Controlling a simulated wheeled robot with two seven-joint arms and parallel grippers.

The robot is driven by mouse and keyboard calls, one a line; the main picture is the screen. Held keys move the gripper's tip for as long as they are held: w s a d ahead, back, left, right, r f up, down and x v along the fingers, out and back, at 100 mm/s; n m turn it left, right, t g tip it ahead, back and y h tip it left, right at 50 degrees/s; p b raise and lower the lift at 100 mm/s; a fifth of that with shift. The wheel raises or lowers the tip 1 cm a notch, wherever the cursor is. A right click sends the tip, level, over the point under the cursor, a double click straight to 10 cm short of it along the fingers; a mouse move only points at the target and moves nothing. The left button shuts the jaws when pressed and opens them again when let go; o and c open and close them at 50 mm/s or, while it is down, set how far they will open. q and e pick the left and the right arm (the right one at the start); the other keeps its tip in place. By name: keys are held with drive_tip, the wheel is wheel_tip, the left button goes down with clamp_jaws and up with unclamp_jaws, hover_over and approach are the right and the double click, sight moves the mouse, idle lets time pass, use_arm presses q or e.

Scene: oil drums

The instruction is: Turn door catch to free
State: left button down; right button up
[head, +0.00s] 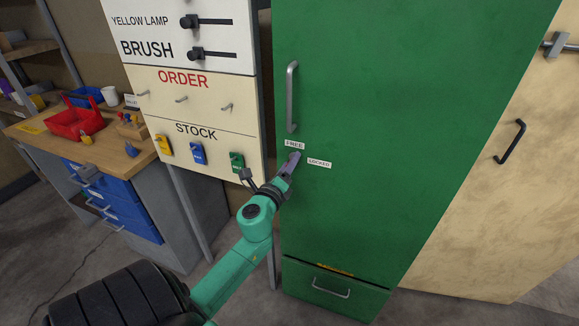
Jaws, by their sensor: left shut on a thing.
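The green cabinet door (400,120) stands in the middle of the head view, with a grey vertical handle (292,97). Below the handle are a small FREE label (294,144) and, lower right, a LOCKED label (319,163). The purple-grey door catch (294,157) sits between these labels, its upper end close to the FREE label. My left gripper (289,169) reaches up from below and is shut on the catch. The fingers hide the catch's lower part. My right gripper is not in view.
A board with STOCK (196,129) and ORDER hooks stands close to the left of my left arm. A wooden workbench (110,158) with a red bin (75,122) is further left. A drawer (333,290) is under the door. A beige door (500,190) is at right.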

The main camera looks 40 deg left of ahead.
use_arm(q)
drive_tip(key=shift+a+n, duration=0.1)
drive_tip(key=shift+n, duration=3.6)
drive_tip(key=shift+c, duration=1.2)
unclamp_jaws()
drive_tip(key=shift+s+f, duration=0.1)
drive_tip(key=b+v, duration=0.4)
drive_tip(key=v, duration=1)
drive_tip(key=shift+s, duration=0.2)
